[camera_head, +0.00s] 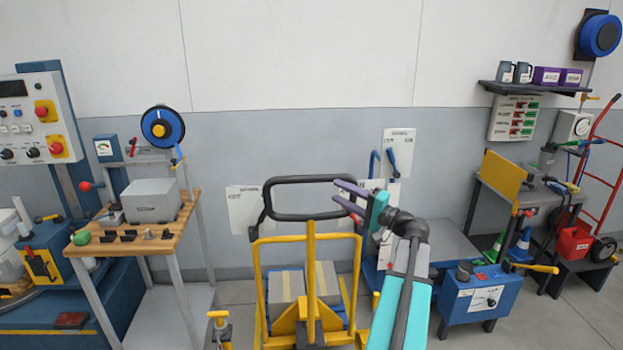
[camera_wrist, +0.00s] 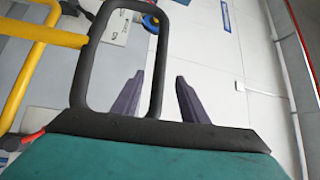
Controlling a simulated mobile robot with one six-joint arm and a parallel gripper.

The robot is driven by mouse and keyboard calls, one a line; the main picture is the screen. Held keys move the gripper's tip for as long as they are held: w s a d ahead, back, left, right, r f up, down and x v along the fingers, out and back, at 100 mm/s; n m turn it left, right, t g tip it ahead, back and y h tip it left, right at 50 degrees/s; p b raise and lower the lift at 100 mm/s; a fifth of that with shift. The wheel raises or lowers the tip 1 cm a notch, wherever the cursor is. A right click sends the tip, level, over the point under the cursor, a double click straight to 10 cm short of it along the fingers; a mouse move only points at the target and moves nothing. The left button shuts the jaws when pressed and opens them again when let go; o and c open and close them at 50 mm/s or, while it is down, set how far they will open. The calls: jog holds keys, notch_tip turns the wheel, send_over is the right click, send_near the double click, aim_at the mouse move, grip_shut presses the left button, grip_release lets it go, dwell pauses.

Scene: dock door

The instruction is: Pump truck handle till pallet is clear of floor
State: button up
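The truck (camera_head: 309,260) has a yellow frame and stands in the lower middle of the head view. Its black loop handle (camera_head: 300,180) is at the top. My gripper (camera_head: 340,196) is open at the handle's right end, its purple fingers apart. In the wrist view, a black loop that looks like the handle (camera_wrist: 127,5) passes between the fingers of my gripper (camera_wrist: 158,85); contact cannot be told. Grey boxes (camera_head: 287,287) sit low behind the yellow frame. The pallet and any gap to the floor are mostly hidden by the truck.
A wooden-topped bench (camera_head: 150,240) stands at left. A blue box unit (camera_head: 484,298) on the floor and a grey workbench (camera_head: 500,184) stand at right. White sheets (camera_head: 243,210) hang on the wall behind the truck. Bare floor shows at lower right.

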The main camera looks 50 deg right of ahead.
aim_at(318, 181)
jog(key=w+p, duration=0.1)
jog(key=w, duration=0.3)
jog(key=w+r+p, duration=0.1)
jog(key=w, duration=0.2)
jog(key=w+a+p, duration=0.1)
jog(key=w, duration=0.3)
jog(key=shift+w+r+p, duration=0.3)
jog(key=shift+r+p, duration=0.05)
grip_shut()
